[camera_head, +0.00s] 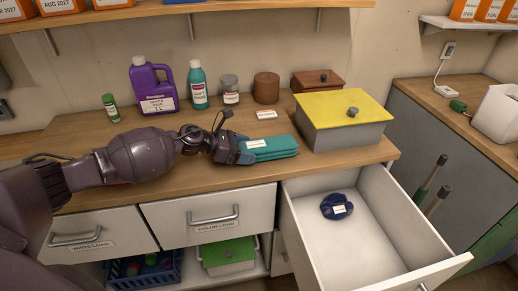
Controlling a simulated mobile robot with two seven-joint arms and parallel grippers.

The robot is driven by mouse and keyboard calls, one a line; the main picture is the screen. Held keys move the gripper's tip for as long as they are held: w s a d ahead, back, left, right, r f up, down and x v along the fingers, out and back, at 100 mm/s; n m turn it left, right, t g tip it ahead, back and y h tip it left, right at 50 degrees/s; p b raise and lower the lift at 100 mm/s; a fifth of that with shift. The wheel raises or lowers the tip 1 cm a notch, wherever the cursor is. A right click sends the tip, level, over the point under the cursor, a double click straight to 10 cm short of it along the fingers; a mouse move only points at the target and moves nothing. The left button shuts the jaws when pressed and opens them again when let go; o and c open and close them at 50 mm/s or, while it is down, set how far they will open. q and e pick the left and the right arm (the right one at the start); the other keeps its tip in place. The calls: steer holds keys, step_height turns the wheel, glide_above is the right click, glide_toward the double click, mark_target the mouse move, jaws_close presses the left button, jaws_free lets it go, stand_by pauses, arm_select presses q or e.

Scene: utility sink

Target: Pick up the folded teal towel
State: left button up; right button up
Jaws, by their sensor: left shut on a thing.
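The folded teal towel (272,147) lies flat at the front of the wooden counter, left of a grey box with a yellow lid. It has a small white label on top. My left gripper (248,152) reaches in from the left and is shut on the towel's left end. I cannot tell whether the towel is lifted off the counter. My right gripper is not in the picture.
The grey box (342,136) stands right of the towel. Behind are a purple jug (155,88), a teal bottle (199,86), a jar (230,90) and a brown canister (266,88). An open drawer (370,245) juts out below, holding a dark blue bundle (337,206).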

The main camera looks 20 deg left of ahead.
arm_select(q)
steer(key=shift+r, duration=0.55)
step_height(320, 180, up, 19)
steer(key=p, duration=0.2)
steer(key=shift+p, duration=0.35)
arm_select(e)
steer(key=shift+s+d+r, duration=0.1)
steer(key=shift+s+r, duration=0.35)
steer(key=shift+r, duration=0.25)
arm_select(q)
steer(key=shift+s+d+f+n+t+y, duration=0.85)
steer(key=shift+s+d+n+y, duration=0.45)
steer(key=shift+d, duration=2.35)
steer(key=s+d+f+n+t+y, duration=0.1)
steer(key=s+f+n+y, duration=0.3)
steer(key=s, duration=0.3)
steer(key=s+d+f+n+t+y, duration=0.1)
steer(key=s+f+n+t+y, duration=0.1)
steer(key=s, duration=0.5)
step_height(320, 180, down, 4)
steer(key=shift+d+r+n+y, duration=0.1)
steer(key=shift+d+n+y, duration=0.05)
steer(key=shift+n+y, duration=0.85)
steer(key=shift+t, duration=0.25)
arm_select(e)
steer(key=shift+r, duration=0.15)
